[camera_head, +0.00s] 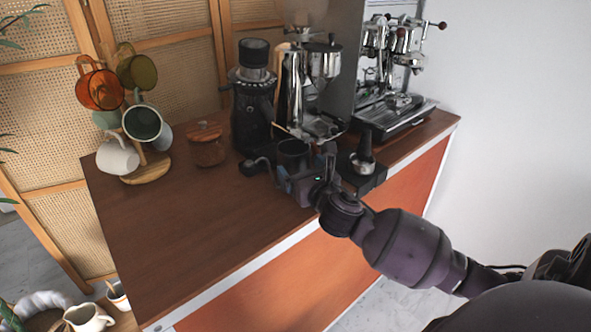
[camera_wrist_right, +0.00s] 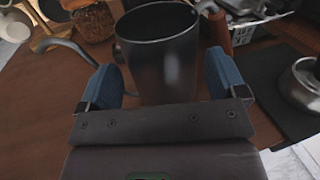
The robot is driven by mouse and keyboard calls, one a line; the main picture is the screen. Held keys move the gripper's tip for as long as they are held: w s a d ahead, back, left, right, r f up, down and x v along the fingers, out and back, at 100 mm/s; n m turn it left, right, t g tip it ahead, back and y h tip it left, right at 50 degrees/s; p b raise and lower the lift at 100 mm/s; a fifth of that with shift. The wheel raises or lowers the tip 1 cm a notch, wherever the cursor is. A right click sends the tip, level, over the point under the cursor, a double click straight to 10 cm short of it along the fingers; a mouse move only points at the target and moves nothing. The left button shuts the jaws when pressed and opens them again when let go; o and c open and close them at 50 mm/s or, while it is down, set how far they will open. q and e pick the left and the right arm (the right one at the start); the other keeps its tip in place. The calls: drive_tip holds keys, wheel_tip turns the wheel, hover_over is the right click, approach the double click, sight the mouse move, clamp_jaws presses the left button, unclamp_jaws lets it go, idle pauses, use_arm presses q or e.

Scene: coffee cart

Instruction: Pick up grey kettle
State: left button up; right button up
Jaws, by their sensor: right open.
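The grey kettle (camera_head: 292,156) stands upright on the brown cart top, in front of the coffee machines. In the right wrist view the kettle (camera_wrist_right: 160,50) shows as a dark grey, open-topped pot, with its spout out to the left. My right gripper (camera_head: 292,183) is at the near side of the kettle. In the right wrist view its two blue fingers (camera_wrist_right: 162,78) are open, one on each side of the kettle's lower body. Whether they touch it I cannot tell. My left gripper is not in view.
A black grinder (camera_head: 252,100) and a chrome machine (camera_head: 315,90) stand close behind the kettle. A tamper on a dark mat (camera_head: 362,180) is to the right. A lidded jar (camera_head: 206,145) and mug tree (camera_head: 150,168) stand left. The cart top's front left is clear.

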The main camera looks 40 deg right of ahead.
sight(300, 169)
drive_tip(key=shift+w+d+f, duration=0.1)
drive_tip(key=shift+w+d, duration=0.05)
drive_tip(key=shift+w, duration=0.6)
drive_tip(key=shift+w+d, duration=0.15)
drive_tip(key=shift+w, duration=0.6)
drive_tip(key=c, duration=0.7)
drive_tip(key=shift+c, duration=0.9)
